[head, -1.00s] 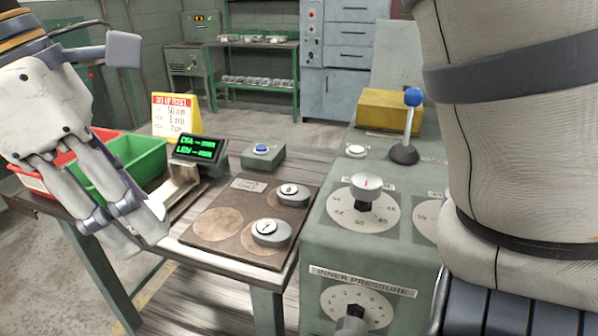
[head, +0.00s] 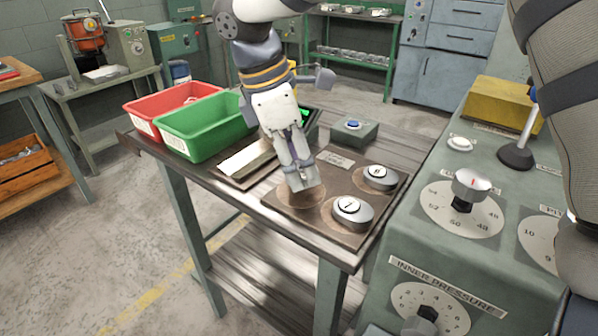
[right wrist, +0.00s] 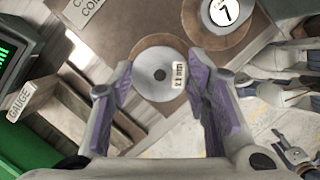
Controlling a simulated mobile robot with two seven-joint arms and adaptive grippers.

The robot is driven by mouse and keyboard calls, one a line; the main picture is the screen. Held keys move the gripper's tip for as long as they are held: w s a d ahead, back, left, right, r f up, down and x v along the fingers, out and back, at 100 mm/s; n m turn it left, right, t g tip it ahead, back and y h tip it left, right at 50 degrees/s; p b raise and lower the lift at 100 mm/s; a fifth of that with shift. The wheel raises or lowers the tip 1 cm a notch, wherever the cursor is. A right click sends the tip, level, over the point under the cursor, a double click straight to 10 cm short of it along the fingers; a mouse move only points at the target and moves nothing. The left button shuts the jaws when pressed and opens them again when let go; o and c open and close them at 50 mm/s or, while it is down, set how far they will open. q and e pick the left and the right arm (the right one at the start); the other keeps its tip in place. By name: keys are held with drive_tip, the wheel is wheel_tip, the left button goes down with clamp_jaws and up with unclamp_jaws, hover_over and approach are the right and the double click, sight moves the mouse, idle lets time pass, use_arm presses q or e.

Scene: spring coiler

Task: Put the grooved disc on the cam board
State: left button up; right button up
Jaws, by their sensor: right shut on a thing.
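The cam board (head: 335,222) is a brown plate on the bench, with round marks. My right gripper (head: 303,183) is over its left mark, fingers pointing down. In the right wrist view the grooved disc (right wrist: 160,77), a grey ring labelled 17 mm with a centre hole, is between the purple-padded fingers (right wrist: 162,95) of my shut gripper. The disc appears over the brown round mark; whether it touches the board I cannot tell. The head view hardly shows the disc behind the fingers.
Disc 7 (head: 352,213) and another numbered disc (head: 376,177) sit on the board.

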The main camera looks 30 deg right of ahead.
drive_tip(key=shift+a+f, duration=0.1)
drive_tip(key=shift+f, duration=1)
drive_tip(key=shift+s+f, duration=0.1)
drive_tip(key=shift+f, duration=0.05)
drive_tip(key=o, duration=1.4)
drive_tip(key=v, duration=1.2)
drive_tip(key=shift+b, duration=0.3)
